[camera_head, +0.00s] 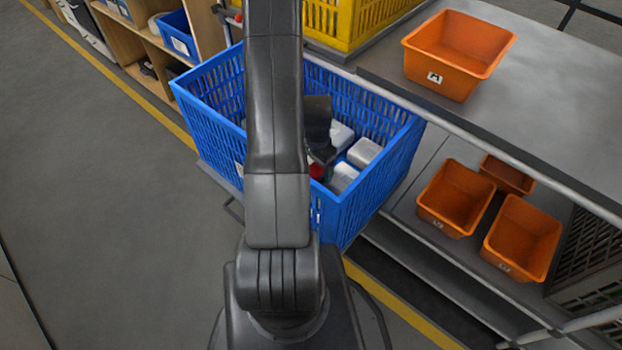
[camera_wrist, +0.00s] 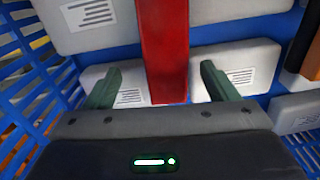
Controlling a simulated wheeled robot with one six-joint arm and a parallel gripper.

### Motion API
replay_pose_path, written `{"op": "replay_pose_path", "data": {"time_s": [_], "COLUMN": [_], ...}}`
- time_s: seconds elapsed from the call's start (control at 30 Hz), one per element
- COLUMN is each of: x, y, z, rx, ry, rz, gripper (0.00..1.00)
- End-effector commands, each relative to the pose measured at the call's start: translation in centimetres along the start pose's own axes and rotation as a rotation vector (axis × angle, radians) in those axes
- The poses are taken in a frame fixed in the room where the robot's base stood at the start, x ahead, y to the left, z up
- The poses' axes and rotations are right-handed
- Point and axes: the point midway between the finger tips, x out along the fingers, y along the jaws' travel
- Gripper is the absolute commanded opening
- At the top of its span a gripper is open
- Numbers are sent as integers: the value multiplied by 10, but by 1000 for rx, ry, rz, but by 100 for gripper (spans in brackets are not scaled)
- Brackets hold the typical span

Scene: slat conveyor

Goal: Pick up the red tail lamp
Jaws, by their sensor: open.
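The red tail lamp (camera_wrist: 164,45) shows in the wrist view as a long red bar running from the top edge down between my fingers. In the head view only a small red patch of it (camera_head: 317,171) shows inside the blue crate (camera_head: 376,194), mostly hidden by my arm. My gripper (camera_wrist: 157,88) is open, with one dark green finger on each side of the lamp and visible gaps to both. In the head view my gripper is inside the crate and largely hidden by my arm.
Several white labelled boxes (camera_wrist: 237,70) lie around the lamp in the crate. The crate's slatted blue wall (camera_wrist: 30,80) is close on the left. A dark and orange item (camera_wrist: 303,50) is at the right. Orange bins (camera_head: 459,52) stand on the grey bench and shelf to the right.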

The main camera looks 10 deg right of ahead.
Motion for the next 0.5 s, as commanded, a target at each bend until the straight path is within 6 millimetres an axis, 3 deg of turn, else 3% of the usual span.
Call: {"op": "replay_pose_path", "data": {"time_s": [0.3, 0.5], "x": [42, 51], "y": [-7, -8], "z": [3, 3], "rx": [-1, -1], "ry": [-1, 1], "rz": [1, -1], "gripper": [80, 80]}}
